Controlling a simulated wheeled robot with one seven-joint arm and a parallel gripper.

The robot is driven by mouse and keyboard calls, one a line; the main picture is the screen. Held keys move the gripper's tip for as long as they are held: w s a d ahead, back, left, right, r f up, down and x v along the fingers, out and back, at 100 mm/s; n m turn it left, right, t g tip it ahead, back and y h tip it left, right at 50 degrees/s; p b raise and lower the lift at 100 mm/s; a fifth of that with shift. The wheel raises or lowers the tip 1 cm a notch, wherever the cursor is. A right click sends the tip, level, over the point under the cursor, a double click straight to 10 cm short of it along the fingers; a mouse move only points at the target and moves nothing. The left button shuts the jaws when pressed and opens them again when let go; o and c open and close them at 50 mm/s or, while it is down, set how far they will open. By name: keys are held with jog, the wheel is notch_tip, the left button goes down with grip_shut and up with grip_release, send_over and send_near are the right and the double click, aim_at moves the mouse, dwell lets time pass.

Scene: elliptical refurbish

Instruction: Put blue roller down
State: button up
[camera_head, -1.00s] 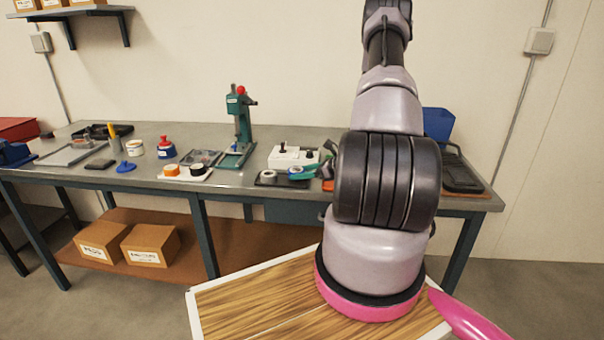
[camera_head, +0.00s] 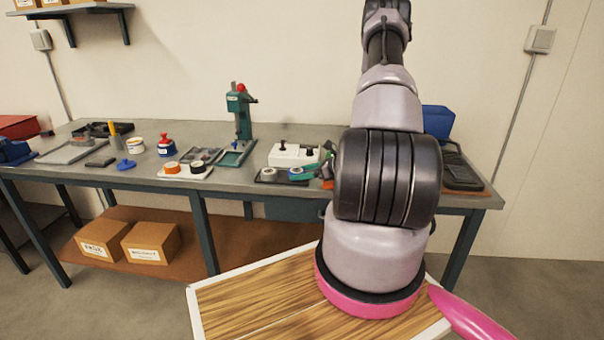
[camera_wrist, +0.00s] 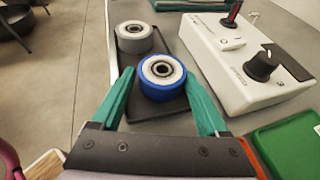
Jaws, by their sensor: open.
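The blue roller (camera_wrist: 162,77), with a pale hub and dark centre, lies flat on a dark tray (camera_wrist: 152,110) in the wrist view. My gripper (camera_wrist: 160,88) is open, with one green finger on each side of the roller; I cannot tell whether either finger touches it. A grey roller (camera_wrist: 135,38) lies beyond it on the same tray. In the head view the blue roller (camera_head: 296,171) and grey roller (camera_head: 269,171) show small on the bench, and my arm hides part of the gripper.
A white control box (camera_wrist: 245,62) with a black knob and red-tipped switch stands right of the tray. A green object (camera_wrist: 290,146) lies at lower right.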

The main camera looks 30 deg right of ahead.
jog(key=shift+w+d+r, duration=0.1)
jog(key=shift+d+r, duration=0.05)
jog(key=v, duration=1.2)
jog(key=shift+r, duration=0.45)
jog(key=s+a+r+n+g, duration=0.2)
jog(key=a+r+n+g, duration=0.5)
jog(key=a+r+n, duration=0.8)
jog(key=s+a+r+n+t+h, duration=0.1)
jog(key=s+a+r+n+h, duration=0.2)
jog(key=s+r, duration=0.4)
jog(key=s+a+r+n+t+h, duration=0.2)
jog(key=s+a+r+n, duration=0.4)
jog(key=r, duration=0.8)
jog(key=shift+s+h, duration=0.7)
jog(key=shift+s, duration=0.5)
